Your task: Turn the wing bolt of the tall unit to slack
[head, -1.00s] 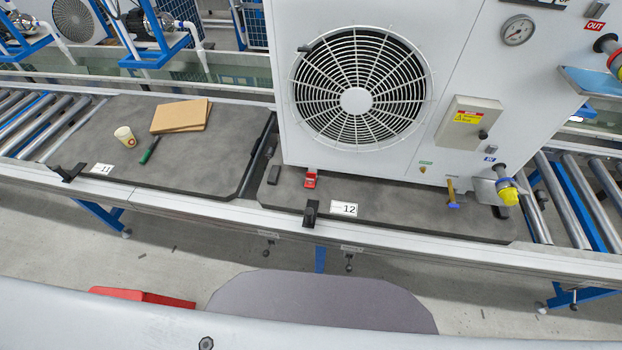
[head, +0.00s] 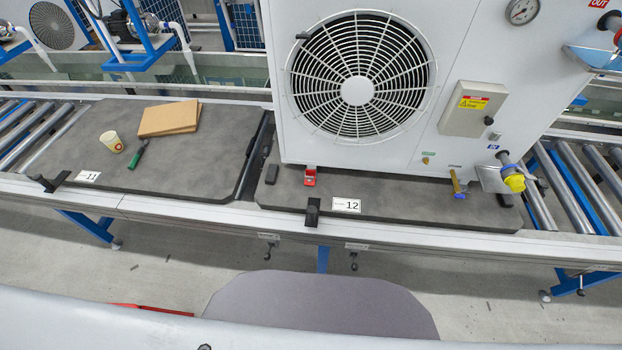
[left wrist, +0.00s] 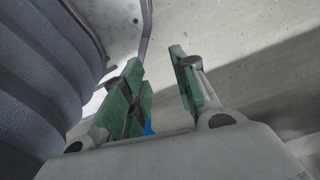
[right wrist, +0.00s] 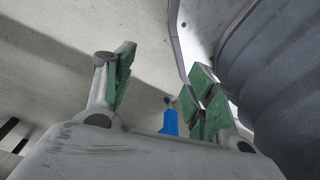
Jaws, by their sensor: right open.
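The tall unit (head: 440,55) is a white cabinet with a round fan grille. It stands on the grey pallet marked 12 (head: 400,205). A small yellow-and-blue lever-like part (head: 457,183) sits at its lower edge. I cannot make out for sure which part is the wing bolt. Neither gripper shows in the head view. My left gripper (left wrist: 160,88) is open and empty above the floor in the left wrist view. My right gripper (right wrist: 158,92) is open and empty, also over the floor, in the right wrist view.
Pallet 11 (head: 75,150) at left carries a cup (head: 111,142), a green-handled tool (head: 138,154) and brown boards (head: 169,118). A red clip-like part (head: 310,177) and a yellow-capped pipe (head: 513,182) sit by the unit. A rail (head: 200,208) runs along the front.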

